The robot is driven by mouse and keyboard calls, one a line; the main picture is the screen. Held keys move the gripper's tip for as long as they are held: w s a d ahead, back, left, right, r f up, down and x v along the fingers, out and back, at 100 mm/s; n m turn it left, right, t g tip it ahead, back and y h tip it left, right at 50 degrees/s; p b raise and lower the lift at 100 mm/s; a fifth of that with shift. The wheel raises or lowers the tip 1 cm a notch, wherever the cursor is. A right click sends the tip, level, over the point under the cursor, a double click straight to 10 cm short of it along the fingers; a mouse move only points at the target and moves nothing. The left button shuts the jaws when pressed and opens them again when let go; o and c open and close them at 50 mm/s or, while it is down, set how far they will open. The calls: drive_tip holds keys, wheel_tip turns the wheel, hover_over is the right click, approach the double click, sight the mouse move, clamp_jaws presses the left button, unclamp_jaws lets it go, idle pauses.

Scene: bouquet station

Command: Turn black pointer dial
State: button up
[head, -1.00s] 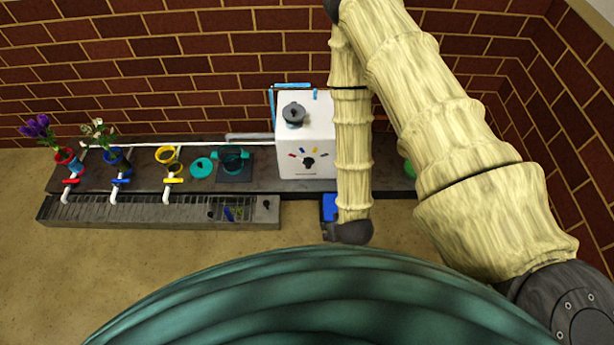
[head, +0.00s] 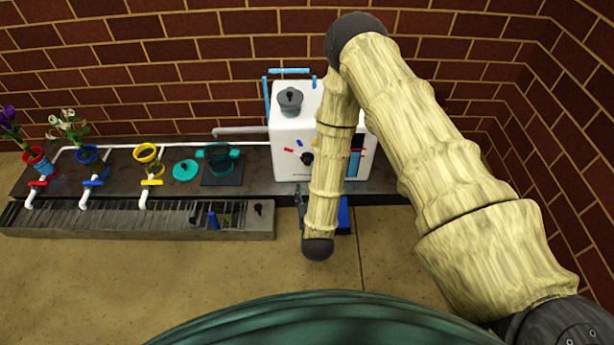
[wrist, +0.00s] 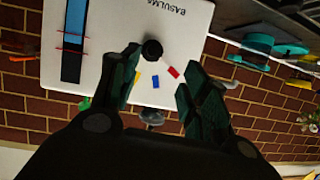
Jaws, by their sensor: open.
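The black pointer dial (head: 307,158) is on the front of a white box (head: 287,135), ringed by short coloured marks. In the head view my forearm covers part of the box just right of the dial. In the wrist view the dial (wrist: 152,49) appears upside down, with red, blue and yellow marks beside it. My gripper (wrist: 160,66) is open and empty, its two dark fingers pointing at the panel. The dial shows in the gap between the fingertips, nearer the left finger. I see no contact; the remaining distance is unclear. The pointer's direction is hard to make out.
A grey knob (head: 290,98) stands on the box top, and a dark blue strip (wrist: 75,40) runs along its panel. Taps, a drain tray (head: 130,222), cups, flowers and a teal pot (head: 221,158) lie left. A blue object (head: 344,215) is partly behind my forearm.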

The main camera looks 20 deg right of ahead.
sight(307, 164)
drive_tip(key=w+d+f+t+h+b, duration=0.1)
drive_tip(key=w+b, duration=0.3)
drive_tip(key=w+d+f+m+t+h+b, duration=0.1)
drive_tip(key=w+b, duration=0.3)
drive_tip(key=w, duration=0.1)
drive_tip(key=w+d+f+t+h+b, duration=0.1)
drive_tip(key=w+f+b, duration=0.1)
drive_tip(key=w+b, duration=0.2)
drive_tip(key=shift+w+d+m, duration=0.25)
drive_tip(key=shift+w+m, duration=0.05)
drive_tip(key=shift+w+d+r+b, duration=0.2)
drive_tip(key=shift+w+b, duration=0.2)
drive_tip(key=shift+w, duration=0.35)
clamp_jaws()
